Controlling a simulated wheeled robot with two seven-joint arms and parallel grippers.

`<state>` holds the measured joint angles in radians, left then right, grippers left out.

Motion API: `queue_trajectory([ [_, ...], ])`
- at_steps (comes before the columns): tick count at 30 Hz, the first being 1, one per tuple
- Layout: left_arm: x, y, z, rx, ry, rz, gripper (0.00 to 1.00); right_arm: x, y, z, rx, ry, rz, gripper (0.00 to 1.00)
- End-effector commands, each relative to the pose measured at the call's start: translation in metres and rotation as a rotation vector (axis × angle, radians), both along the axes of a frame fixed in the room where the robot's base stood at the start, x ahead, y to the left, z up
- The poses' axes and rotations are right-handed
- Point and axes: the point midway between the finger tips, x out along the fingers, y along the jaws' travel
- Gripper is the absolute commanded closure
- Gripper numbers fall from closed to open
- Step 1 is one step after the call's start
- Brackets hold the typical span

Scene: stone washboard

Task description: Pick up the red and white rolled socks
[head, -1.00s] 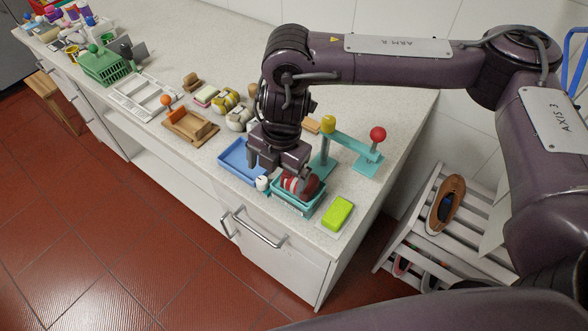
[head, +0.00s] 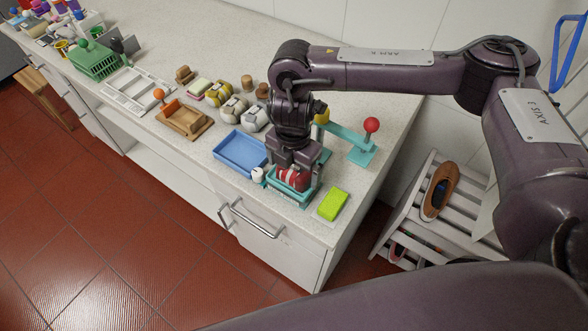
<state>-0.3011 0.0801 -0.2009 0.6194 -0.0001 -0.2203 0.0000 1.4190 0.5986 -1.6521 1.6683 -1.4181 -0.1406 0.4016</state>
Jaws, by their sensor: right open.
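The red and white rolled socks (head: 293,179) lie in a small teal basket (head: 291,198) near the front edge of the counter. My right gripper (head: 294,173) points down over the basket, with one finger at each side of the socks. Its jaws are open. The wrist above hides the back part of the basket, and I cannot tell whether the fingers touch the socks. My left gripper is out of view.
A blue tray (head: 240,152) and a small white item (head: 257,174) are left of the basket. A green block (head: 332,204) is on its right. A teal stand with a red ball (head: 371,125) is behind. Several rolled socks (head: 234,108) stand farther left.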

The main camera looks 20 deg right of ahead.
Motion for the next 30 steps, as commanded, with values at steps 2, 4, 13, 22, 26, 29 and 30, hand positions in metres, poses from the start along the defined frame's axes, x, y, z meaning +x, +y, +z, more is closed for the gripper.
queue_trajectory([
  [2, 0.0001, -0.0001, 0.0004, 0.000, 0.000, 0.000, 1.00, 0.0000, 0.0002, -0.0017, 0.000, 0.000, 0.001, 0.03],
  [4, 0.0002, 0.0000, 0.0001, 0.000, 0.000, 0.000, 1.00, 0.0000, 0.0003, -0.0018, 0.001, -0.001, 0.001, 0.03],
  [13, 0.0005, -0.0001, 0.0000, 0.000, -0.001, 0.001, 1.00, 0.0001, 0.0006, -0.0015, 0.001, -0.001, 0.001, 0.30],
  [22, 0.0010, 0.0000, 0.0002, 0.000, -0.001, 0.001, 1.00, 0.0002, 0.0008, -0.0012, 0.001, -0.002, 0.001, 0.53],
  [26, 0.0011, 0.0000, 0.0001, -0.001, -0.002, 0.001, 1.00, 0.0003, 0.0007, -0.0004, 0.001, -0.002, 0.001, 0.53],
  [29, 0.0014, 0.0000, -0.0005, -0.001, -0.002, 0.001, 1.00, 0.0008, 0.0009, 0.0036, 0.002, -0.003, 0.001, 0.53],
  [30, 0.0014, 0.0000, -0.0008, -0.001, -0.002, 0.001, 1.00, 0.0010, 0.0010, 0.0063, 0.002, -0.003, 0.001, 0.53],
])
